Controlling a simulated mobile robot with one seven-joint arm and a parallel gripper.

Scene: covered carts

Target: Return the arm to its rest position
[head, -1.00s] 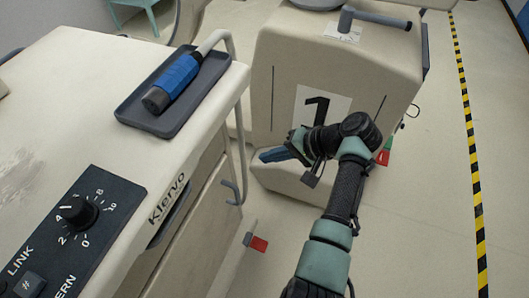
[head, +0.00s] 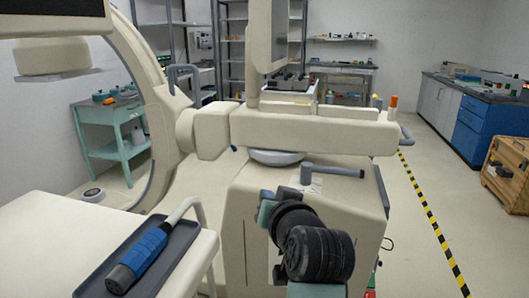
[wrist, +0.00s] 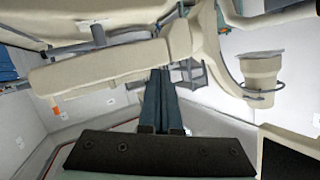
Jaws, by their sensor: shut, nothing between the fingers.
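My gripper (wrist: 162,78) shows in the wrist view with its two dark fingers together, nothing between them. The arm is apart from the tray, as far as I can tell.
A blue-handled tool (head: 140,258) lies in a dark tray (head: 178,262) on the cart at lower left. A beige machine (head: 300,132) with a large ring stands ahead. A teal table (head: 110,112) stands left. Floor is clear at right, by the striped line (head: 432,215).

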